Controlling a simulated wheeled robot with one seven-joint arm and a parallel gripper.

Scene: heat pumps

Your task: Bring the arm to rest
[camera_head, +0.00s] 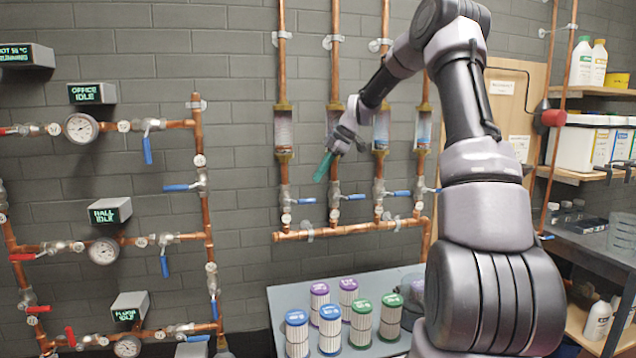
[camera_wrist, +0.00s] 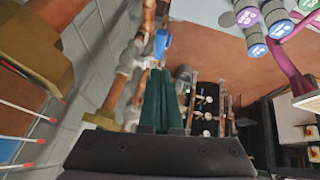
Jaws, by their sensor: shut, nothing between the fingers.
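My gripper (camera_head: 324,167) shows in the head view in front of the vertical copper pipes, with its green fingers pointing down and to the left. The fingers (camera_wrist: 162,100) are together in the wrist view, with nothing between them. My arm is raised and bent, reaching from the right side toward the pipe wall. The gripper is near the clear filter housings (camera_head: 284,130) and above the row of blue-handled valves (camera_head: 348,196). Whether it touches a pipe cannot be told.
A table (camera_head: 376,278) below holds several filter cartridges with blue, purple and green caps, including a blue one (camera_head: 297,334). Gauges and valves line the left wall, including a gauge (camera_head: 82,128). Shelves with bottles (camera_head: 598,62) stand at the right.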

